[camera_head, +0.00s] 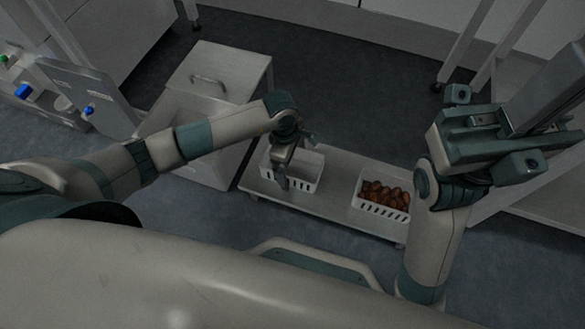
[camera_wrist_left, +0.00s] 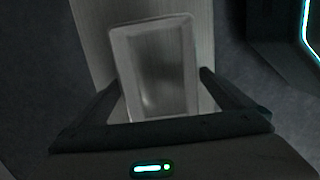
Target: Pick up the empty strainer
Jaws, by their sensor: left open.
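The empty strainer is a white slotted basket (camera_head: 308,184) at the left end of a low bench, and nothing shows inside it. In the left wrist view the strainer (camera_wrist_left: 190,75) appears as a pale rectangular basket, slightly tilted in the picture. My left gripper (camera_head: 297,162) is open over the strainer, hiding part of it. In the left wrist view its two fingers (camera_wrist_left: 160,82) reach toward the near part of the basket, one on each side; I cannot tell whether they touch it. My right gripper (camera_head: 487,132) is raised at the right; its jaw opening is unclear.
A second white basket (camera_head: 371,206) full of brown dates stands at the right end of the low bench (camera_head: 335,205). A grey cabinet (camera_head: 225,70) stands behind left. Bare bench lies between the baskets. Open dark floor (camera_head: 350,90) lies beyond.

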